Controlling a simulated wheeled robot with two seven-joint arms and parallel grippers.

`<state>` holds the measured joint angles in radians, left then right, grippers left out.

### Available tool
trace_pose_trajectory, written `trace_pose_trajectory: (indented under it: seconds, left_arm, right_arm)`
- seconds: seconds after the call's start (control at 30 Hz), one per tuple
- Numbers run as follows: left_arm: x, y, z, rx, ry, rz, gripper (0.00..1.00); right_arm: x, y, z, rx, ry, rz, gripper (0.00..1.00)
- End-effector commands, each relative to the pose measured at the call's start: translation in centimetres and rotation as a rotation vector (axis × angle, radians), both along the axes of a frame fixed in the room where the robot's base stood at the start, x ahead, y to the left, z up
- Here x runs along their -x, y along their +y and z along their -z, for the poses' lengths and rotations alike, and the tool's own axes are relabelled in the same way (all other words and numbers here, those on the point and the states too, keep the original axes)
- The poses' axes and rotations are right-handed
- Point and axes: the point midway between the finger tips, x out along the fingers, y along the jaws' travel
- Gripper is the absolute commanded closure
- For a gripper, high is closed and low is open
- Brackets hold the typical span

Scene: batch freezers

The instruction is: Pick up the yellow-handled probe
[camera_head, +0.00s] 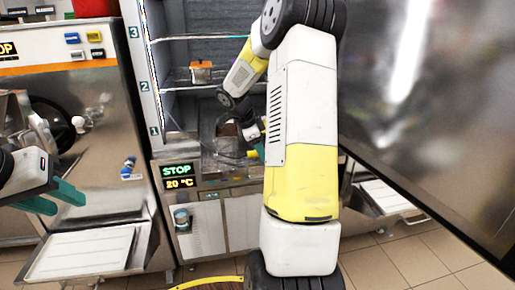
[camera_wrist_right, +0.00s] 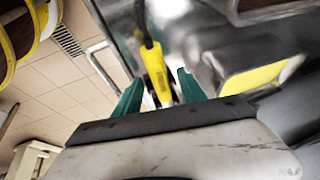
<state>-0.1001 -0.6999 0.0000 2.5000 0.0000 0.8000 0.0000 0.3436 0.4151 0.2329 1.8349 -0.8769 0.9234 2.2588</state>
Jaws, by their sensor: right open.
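The yellow-handled probe (camera_wrist_right: 156,76) shows in the right wrist view, with a dark cable or stem running up from its handle. Its handle lies between the two teal fingers of my right gripper (camera_wrist_right: 159,88), with a visible gap on each side. In the head view a small yellow piece of it (camera_head: 252,154) shows by the right gripper (camera_head: 258,148), inside the lower part of the open cabinet; my right arm hides much of this area. My left gripper (camera_head: 57,197) is at the left edge, its teal fingers apart and empty.
The open cabinet has wire shelves, with an orange container (camera_head: 201,72) on one. A large dark door (camera_head: 430,110) stands open at right. A steel machine (camera_head: 105,130) with a white tray (camera_head: 82,254) is at left. A STOP display (camera_head: 178,171) sits below the cabinet opening.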

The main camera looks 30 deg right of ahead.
Motion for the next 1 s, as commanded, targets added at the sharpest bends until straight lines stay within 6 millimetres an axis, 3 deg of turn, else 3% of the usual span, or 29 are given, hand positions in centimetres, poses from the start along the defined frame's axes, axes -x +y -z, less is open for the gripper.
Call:
trace_pose_trajectory:
  seconds: [0.93, 1.0]
  left_arm:
    - [0.00, 0.00, 0.00, 0.000, 0.000, 0.000, 0.64]
    - [0.00, 0.00, 0.00, 0.000, 0.000, 0.000, 0.64]
  right_arm:
    - [0.00, 0.04, 0.48, -0.001, 0.000, 0.000, 0.52]
    - [-0.01, 0.03, 0.48, -0.001, 0.000, 0.000, 0.66]
